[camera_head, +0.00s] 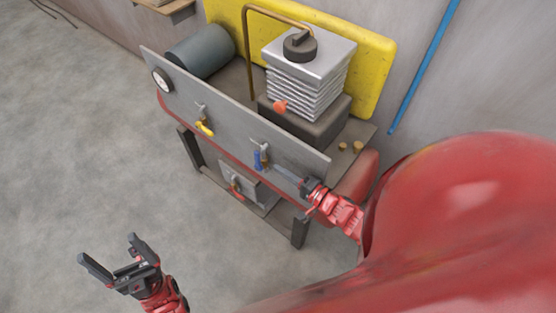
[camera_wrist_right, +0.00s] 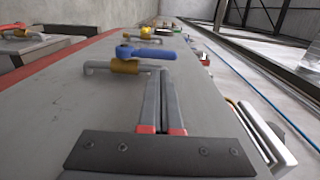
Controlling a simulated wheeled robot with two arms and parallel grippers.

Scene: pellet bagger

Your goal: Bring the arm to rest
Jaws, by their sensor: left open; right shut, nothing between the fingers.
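My left gripper (camera_head: 117,257) is open and empty over the bare floor at the lower left of the head view. My right gripper (camera_head: 276,172) is shut with nothing in it, in front of the machine's grey panel (camera_head: 228,118). Its closed fingers (camera_wrist_right: 166,100) show in the right wrist view, pointing at the blue-handled valve (camera_wrist_right: 146,53). In the head view the blue handle (camera_head: 261,159) is just beyond the fingertips. I cannot tell whether they touch.
The panel also carries a yellow-handled valve (camera_head: 204,128) and a gauge (camera_head: 162,80). Behind it stand a bellows stack (camera_head: 305,85), an orange knob (camera_head: 280,106) and a dark cylinder (camera_head: 201,52). The floor (camera_head: 80,170) at the left is clear.

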